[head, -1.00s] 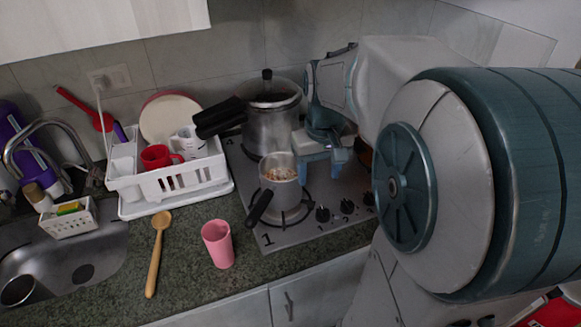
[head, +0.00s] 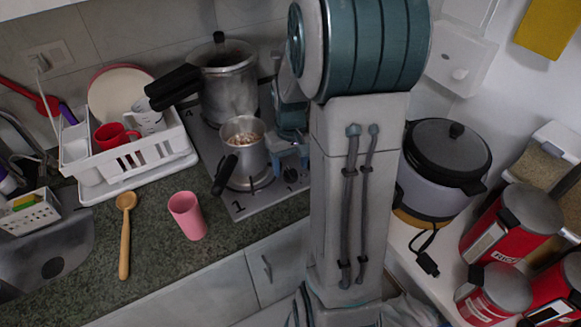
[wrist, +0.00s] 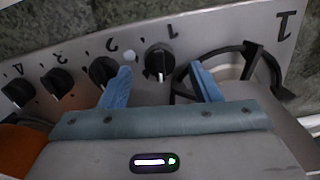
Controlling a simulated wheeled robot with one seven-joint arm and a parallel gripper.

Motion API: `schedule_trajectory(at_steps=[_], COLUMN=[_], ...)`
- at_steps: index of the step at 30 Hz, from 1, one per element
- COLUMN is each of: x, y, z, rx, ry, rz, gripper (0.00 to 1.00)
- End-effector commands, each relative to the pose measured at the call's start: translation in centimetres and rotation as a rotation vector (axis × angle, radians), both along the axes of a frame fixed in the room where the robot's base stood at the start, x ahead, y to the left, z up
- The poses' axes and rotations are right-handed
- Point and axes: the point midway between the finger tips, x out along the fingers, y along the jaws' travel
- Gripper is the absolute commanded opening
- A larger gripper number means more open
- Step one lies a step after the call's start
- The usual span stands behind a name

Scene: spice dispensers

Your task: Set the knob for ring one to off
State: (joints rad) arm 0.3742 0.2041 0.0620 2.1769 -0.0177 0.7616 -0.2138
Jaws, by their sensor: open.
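The ring one knob (wrist: 158,62) is black and round with a pale pointer mark. In the wrist view it sits on the steel hob panel beside the printed 1, and its mark points toward the bottom of the picture. My gripper (wrist: 163,84) is open, one blue finger on each side of that knob. I cannot tell whether either finger touches it. In the head view my gripper (head: 290,156) is over the hob's front right part, and a single knob (head: 290,174) shows below it. A small metal pot (head: 243,142) with light bits inside stands on ring one.
More knobs, including the ring two knob (wrist: 103,70), line up left in the wrist view, close to my left finger. A pressure cooker (head: 228,88) stands behind the small pot.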

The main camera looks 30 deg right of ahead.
Motion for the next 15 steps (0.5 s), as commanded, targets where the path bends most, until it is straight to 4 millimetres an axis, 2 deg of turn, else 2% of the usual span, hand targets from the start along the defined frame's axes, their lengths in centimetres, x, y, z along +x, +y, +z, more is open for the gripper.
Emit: schedule_trajectory(at_steps=[3, 6, 15], x=[-0.1, 0.0, 0.0], y=[0.0, 0.0, 0.0], z=[-1.4, -1.9, -2.1], rx=[0.000, 0.000, -0.001], ry=[0.003, 0.001, -0.001], rz=[0.000, 0.001, 0.001], gripper=[0.57, 0.57, 0.57])
